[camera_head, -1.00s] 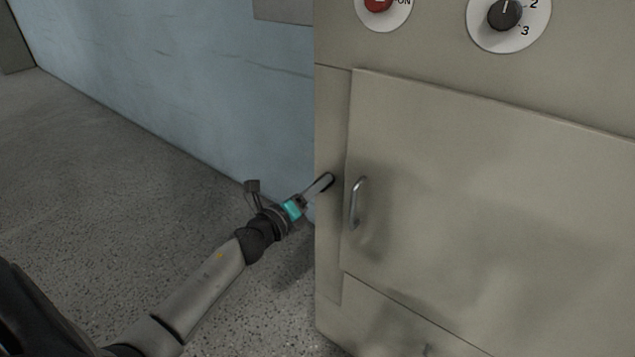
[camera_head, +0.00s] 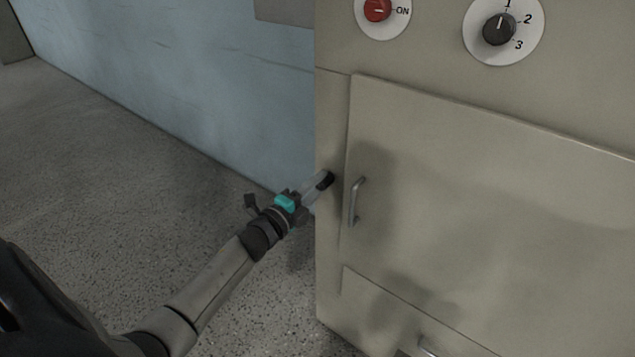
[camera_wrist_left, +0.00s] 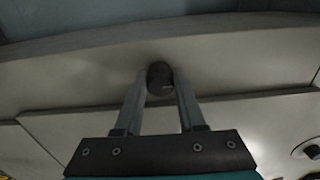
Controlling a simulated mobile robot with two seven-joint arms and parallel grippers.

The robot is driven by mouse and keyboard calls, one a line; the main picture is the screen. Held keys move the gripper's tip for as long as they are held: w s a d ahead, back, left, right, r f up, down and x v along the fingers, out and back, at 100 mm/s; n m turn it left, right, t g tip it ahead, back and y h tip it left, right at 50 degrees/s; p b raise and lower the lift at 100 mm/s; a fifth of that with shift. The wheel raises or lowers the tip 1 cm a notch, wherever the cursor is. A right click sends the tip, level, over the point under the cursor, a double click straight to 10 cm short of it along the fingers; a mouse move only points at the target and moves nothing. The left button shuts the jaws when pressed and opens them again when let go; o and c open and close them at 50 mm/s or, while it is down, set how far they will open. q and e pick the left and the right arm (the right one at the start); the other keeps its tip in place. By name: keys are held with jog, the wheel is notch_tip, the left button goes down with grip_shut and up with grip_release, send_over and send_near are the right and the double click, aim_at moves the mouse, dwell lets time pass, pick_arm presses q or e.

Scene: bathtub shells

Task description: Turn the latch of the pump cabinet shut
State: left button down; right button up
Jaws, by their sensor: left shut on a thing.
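The pump cabinet (camera_head: 333,120) is a beige box on the right in the head view. Its door (camera_head: 480,230) has a metal handle (camera_head: 356,201) and lies against the front, with no clear gap. My left gripper (camera_head: 326,181) is at the narrow strip left of the door, level with the handle. In the left wrist view, its two fingers (camera_wrist_left: 161,84) are shut on a dark round knob, the latch (camera_wrist_left: 160,75). The latch is largely hidden by the fingers in the head view, and its turn angle cannot be told. My right gripper is out of view.
Above the door are a red switch (camera_head: 377,9) marked ON and a dark dial (camera_head: 499,29) with numbers. A lower panel with a handle (camera_head: 428,347) is below. A blue wall (camera_head: 190,80) stands behind; the speckled floor (camera_head: 110,150) at left is clear.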

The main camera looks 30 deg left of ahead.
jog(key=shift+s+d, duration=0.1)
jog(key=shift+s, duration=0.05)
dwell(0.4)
pick_arm(q)
jog(key=c, duration=0.5)
grip_release()
jog(key=shift+s, duration=0.15)
jog(key=shift+s, duration=0.3)
jog(key=s+a+p, duration=0.1)
jog(key=s+p, duration=0.2)
jog(key=s, duration=1.1)
jog(key=shift+s, duration=0.15)
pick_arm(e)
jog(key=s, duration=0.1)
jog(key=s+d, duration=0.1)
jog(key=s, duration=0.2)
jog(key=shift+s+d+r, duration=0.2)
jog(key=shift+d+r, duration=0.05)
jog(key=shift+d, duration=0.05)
